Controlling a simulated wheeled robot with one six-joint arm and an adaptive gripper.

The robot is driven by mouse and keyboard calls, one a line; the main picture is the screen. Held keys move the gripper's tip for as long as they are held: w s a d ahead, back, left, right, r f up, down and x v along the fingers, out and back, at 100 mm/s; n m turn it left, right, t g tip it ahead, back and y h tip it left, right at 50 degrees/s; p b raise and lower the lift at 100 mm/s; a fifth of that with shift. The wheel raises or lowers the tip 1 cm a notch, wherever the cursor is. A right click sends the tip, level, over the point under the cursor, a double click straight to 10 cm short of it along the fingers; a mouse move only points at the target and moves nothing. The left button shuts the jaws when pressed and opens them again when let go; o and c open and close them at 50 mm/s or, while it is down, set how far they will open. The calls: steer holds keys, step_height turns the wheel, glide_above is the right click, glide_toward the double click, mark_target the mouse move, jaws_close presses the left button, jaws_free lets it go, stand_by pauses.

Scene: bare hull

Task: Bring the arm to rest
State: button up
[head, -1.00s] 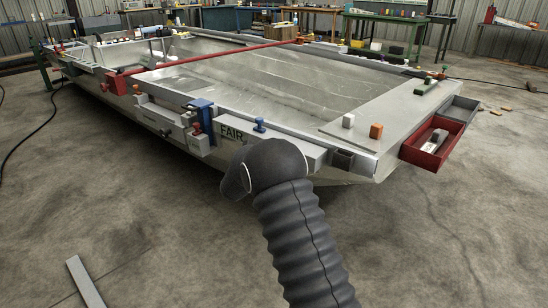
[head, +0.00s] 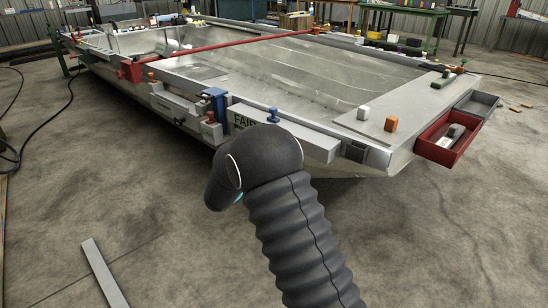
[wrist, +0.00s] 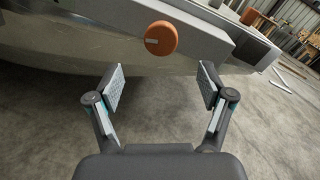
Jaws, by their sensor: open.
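My gripper (wrist: 160,88) is open in the wrist view, with its two grey pads apart and nothing between them. Beyond the pads, a round orange knob with a pale mark (wrist: 161,38) shows in front of the hull's side; I cannot tell its distance. In the head view my dark ribbed arm rises from the bottom and bends left in front of the near hull edge. The gripper's fingers are hidden there behind the arm.
The bare metal hull (head: 395,112) fills the middle, with clamps and boxes along its near edge. A red tray (head: 424,150) sticks out at its right corner. A grey bar (head: 104,273) lies on the floor at lower left. Open concrete floor lies in front.

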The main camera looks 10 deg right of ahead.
steer(key=shift+s+a, duration=0.1)
steer(key=shift+s, duration=0.05)
steer(key=s+d+f+m+g, duration=0.3)
steer(key=s+f+m+g, duration=0.2)
steer(key=s+f+m, duration=0.2)
steer(key=s+d+m+g+y, duration=0.3)
steer(key=s+d+m+g, duration=0.15)
steer(key=s+m, duration=0.6)
steer(key=s+r+m+y, duration=0.3)
steer(key=s+r+m, duration=0.1)
steer(key=s, duration=0.5)
steer(key=s+r+m+t+y, duration=0.1)
steer(key=s+r+m+y, duration=0.2)
steer(key=s+r+m, duration=0.2)
steer(key=s+r+m+t+y, duration=0.1)
steer(key=s+r+m+y, duration=0.2)
steer(key=s, duration=1)
step_height(320, 180, up, 5)
steer(key=shift+d+r+m, duration=0.2)
steer(key=shift+d+m, duration=0.15)
steer(key=shift+m, duration=0.9)
